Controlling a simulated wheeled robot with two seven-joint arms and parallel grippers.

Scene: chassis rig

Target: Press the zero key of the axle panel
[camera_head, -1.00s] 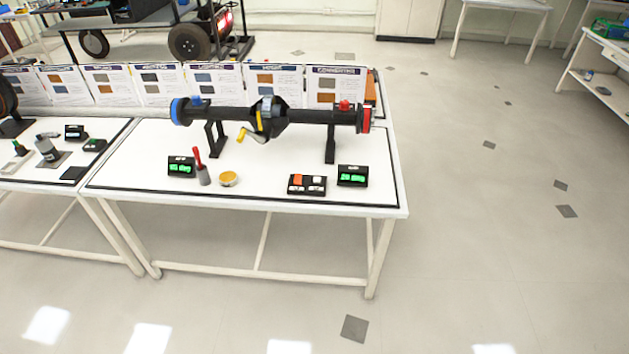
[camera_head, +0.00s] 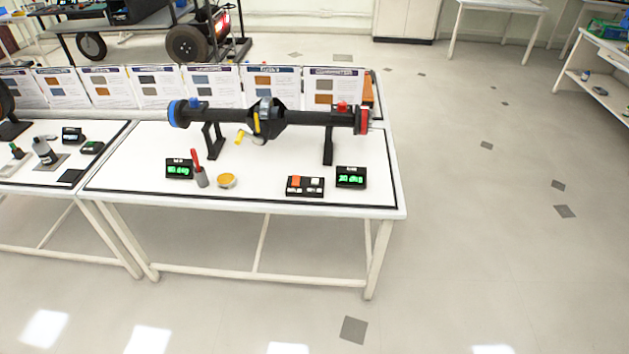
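The axle assembly (camera_head: 285,117), with a blue left end and a red right end, rests on two black stands on the white table (camera_head: 140,150). A small black key panel (camera_head: 290,191) lies near the table's front edge, with an orange key (camera_head: 295,181) and several white keys. I cannot read which key is zero. A black display with green digits (camera_head: 351,177) stands just right of the panel. Another green display (camera_head: 179,169) stands at the left; the digits are too small to read surely. Neither of my grippers is in view.
A red-handled brush (camera_head: 199,172) and a round yellow tin (camera_head: 226,181) stand left of the panel. Upright printed cards (camera_head: 212,88) line the table's back. A neighbouring table (camera_head: 50,190) adjoins at left. The floor (camera_head: 470,240) at front and right is clear.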

